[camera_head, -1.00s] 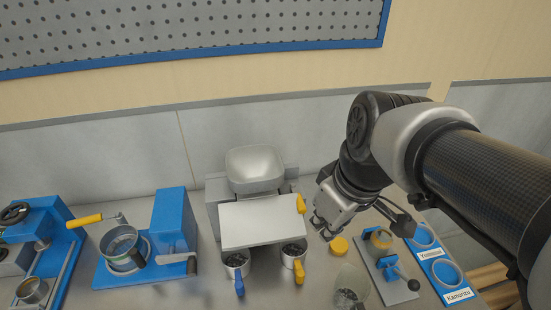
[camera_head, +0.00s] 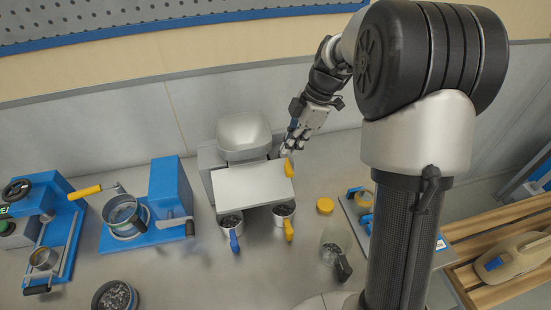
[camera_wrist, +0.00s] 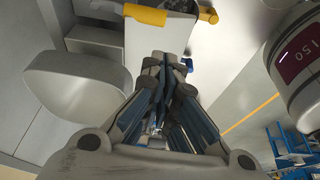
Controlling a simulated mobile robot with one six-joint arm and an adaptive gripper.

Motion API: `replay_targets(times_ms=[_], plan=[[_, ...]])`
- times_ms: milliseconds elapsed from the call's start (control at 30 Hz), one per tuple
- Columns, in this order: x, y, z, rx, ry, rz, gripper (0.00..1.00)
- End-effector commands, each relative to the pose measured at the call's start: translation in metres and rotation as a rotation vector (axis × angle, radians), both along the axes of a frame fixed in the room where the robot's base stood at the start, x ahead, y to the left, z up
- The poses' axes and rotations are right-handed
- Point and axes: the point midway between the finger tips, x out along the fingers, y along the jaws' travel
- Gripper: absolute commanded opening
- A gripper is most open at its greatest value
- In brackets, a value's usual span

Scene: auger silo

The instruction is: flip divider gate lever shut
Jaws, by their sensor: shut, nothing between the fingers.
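The auger silo machine has a pale rounded hopper (camera_head: 243,135) and a flat light-grey cover (camera_head: 252,187). A yellow lever (camera_head: 289,168) stands at the right edge of the cover; I take it for the divider gate lever. A yellow handle (camera_wrist: 146,15) also shows at the top of the wrist view. My gripper (camera_head: 287,151) is shut and empty, just behind the yellow lever at the machine's right side. Its blue-grey fingers (camera_wrist: 168,65) fill the middle of the wrist view. I cannot tell whether they touch the lever.
Two cups stand under the cover, one with a blue handle (camera_head: 234,241) and one with a yellow handle (camera_head: 288,230). A yellow lid (camera_head: 325,206) and a clear scoop (camera_head: 333,249) lie to the right. A blue hand-cranked station (camera_head: 172,198) stands left. A wall rises behind.

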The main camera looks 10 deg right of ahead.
Motion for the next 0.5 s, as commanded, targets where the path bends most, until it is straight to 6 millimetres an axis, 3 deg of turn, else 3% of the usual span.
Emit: replay_targets(times_ms=[500], plan=[[0.0041, -0.0009, -0.0071, 0.008, -0.005, 0.032, 0.0]])
